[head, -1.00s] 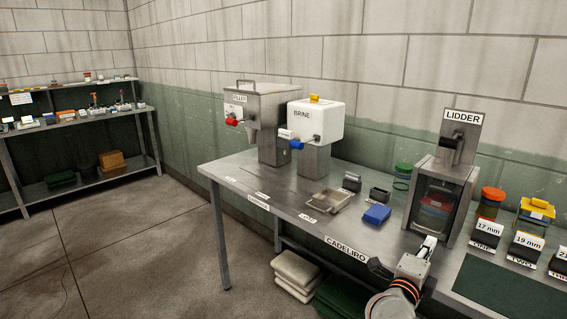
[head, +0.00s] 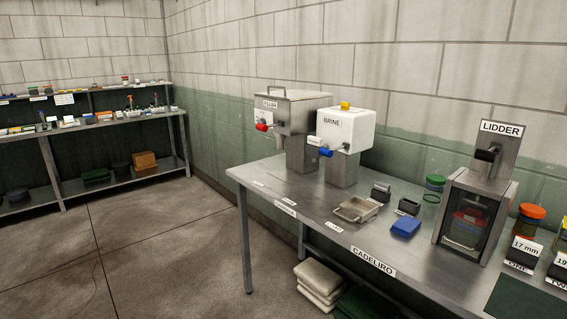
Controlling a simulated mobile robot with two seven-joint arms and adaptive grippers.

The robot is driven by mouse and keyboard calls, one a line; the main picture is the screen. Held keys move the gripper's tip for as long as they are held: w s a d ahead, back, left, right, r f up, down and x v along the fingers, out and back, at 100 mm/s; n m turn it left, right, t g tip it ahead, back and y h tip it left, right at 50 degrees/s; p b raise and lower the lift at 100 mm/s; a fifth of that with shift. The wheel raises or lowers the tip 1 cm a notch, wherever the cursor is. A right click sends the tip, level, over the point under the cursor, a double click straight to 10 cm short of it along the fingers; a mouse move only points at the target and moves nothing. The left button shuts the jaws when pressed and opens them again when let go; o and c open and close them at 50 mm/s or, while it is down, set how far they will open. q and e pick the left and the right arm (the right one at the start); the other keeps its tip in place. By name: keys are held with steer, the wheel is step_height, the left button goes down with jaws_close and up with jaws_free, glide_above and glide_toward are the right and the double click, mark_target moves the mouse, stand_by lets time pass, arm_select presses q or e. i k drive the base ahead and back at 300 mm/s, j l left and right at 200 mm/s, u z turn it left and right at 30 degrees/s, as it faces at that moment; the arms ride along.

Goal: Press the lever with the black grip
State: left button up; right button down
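The lidder (head: 505,165) is a grey metal machine at the right of the table in the head view, with a "LIDDER" sign on top. A lever with a black grip (head: 487,154) sticks out from its upper front, below the sign. Behind the dark window of its lower chamber stands a container with a red top (head: 470,218). Neither of my grippers is in view, so nothing shows near the lever.
The filler (head: 290,112) with a red-gripped lever and the white brine machine (head: 345,130) with a blue-gripped one stand further left. A metal tray (head: 357,209), a blue block (head: 406,226) and dark small holders (head: 381,192) lie on the metal table (head: 318,212). Floor at left is clear.

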mark_target(490, 156)
steer(key=l+z, duration=0.15)
steer(key=z, duration=1)
